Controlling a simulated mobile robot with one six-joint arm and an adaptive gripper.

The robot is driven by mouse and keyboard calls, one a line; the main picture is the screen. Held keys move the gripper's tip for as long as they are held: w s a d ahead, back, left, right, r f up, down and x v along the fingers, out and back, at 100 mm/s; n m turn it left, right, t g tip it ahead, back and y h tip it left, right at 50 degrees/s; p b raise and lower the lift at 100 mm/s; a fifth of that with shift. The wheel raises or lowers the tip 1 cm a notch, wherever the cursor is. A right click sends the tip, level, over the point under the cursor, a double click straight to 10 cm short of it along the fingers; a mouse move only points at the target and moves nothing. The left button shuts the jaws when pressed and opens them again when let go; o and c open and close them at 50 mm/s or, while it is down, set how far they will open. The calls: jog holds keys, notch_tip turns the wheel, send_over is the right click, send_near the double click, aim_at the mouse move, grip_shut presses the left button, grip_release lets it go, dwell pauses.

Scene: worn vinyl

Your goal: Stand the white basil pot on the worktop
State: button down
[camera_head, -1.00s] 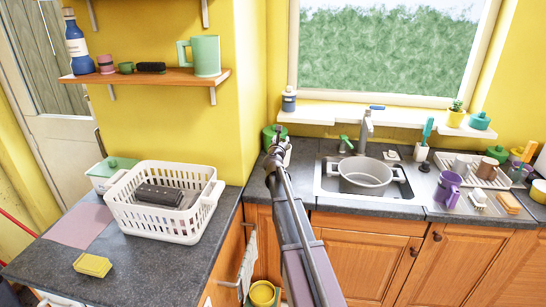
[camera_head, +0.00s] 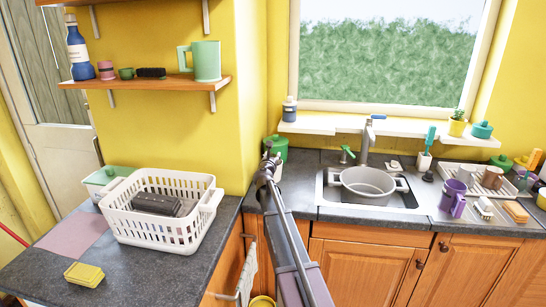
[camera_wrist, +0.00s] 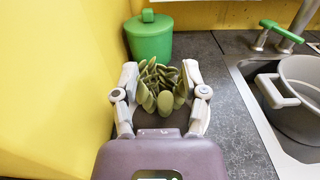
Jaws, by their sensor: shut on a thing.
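The basil shows in the wrist view as a clump of green leaves (camera_wrist: 162,88) between the two fingers of my gripper (camera_wrist: 160,72). I cannot tell whether the pot touches the worktop.
A green lidded canister (camera_wrist: 150,40) stands just beyond the leaves, beside the yellow wall (camera_wrist: 50,80). The sink (camera_head: 330,190) with a grey pot (camera_head: 366,187) is to the right. A white basket (camera_head: 120,220) stands on the left counter. Worktop between canister and sink is clear.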

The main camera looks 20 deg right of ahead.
jog(key=shift+f+b, duration=2.8)
jog(key=shift+b, duration=0.1)
jog(key=shift+f+b, duration=0.6)
jog(key=shift+f, duration=0.05)
dwell(0.5)
jog(key=shift+c, duration=0.2)
grip_release()
jog(key=shift+s+a, duration=0.1)
jog(key=shift+s, duration=0.1)
dwell(0.6)
jog(key=shift+s+a, duration=0.2)
jog(key=shift+s, duration=0.1)
jog(key=shift+s+a, duration=0.2)
jog(key=shift+s, duration=0.1)
jog(key=shift+s+a, duration=0.4)
jog(key=shift+s, duration=0.2)
